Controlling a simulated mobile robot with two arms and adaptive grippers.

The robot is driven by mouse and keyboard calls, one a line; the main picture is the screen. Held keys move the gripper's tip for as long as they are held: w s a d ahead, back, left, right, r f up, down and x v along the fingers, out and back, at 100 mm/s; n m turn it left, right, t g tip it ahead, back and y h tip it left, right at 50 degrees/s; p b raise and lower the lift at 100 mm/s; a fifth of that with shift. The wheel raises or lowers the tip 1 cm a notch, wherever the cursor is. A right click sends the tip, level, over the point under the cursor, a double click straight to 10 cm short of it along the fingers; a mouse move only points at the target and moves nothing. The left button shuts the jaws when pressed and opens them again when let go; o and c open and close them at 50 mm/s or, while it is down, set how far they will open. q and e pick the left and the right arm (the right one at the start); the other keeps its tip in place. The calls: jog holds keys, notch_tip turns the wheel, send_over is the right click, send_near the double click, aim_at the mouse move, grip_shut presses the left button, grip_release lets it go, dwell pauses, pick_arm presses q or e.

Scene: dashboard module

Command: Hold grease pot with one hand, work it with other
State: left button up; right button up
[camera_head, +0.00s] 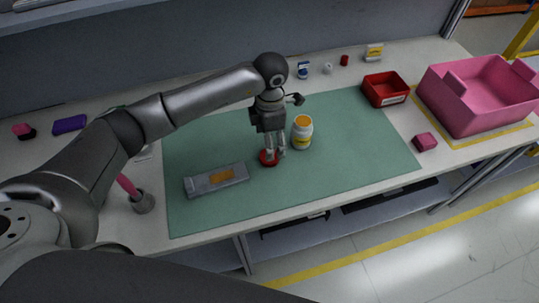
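A white pot with a yellow label and an orange top (301,133) stands upright on the green mat (350,165). I take it to be the grease pot. My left gripper (274,153) points down just left of the pot, apart from it. Its fingertips are at a small round red piece (267,160), low over the mat. I cannot tell whether the fingers grip this piece or only stand over it. My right gripper is not in view.
A grey tray with an orange patch (216,180) lies on the mat's left part. A red bin (385,88), a large pink crate (485,95) and a pink block (425,142) are at the right. Small items stand along the back. The mat right of the pot is clear.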

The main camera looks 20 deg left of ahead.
pick_arm(q)
jog(key=shift+s+f, duration=0.1)
jog(key=shift+f, duration=0.05)
jog(key=f+p, duration=0.2)
jog(key=f, duration=0.1)
jog(key=shift+s+f, duration=0.3)
jog(key=shift+s, duration=0.05)
jog(key=shift+f, duration=0.65)
jog(key=c, duration=0.8)
jog(key=shift+c, duration=0.2)
jog(key=shift+r, duration=0.1)
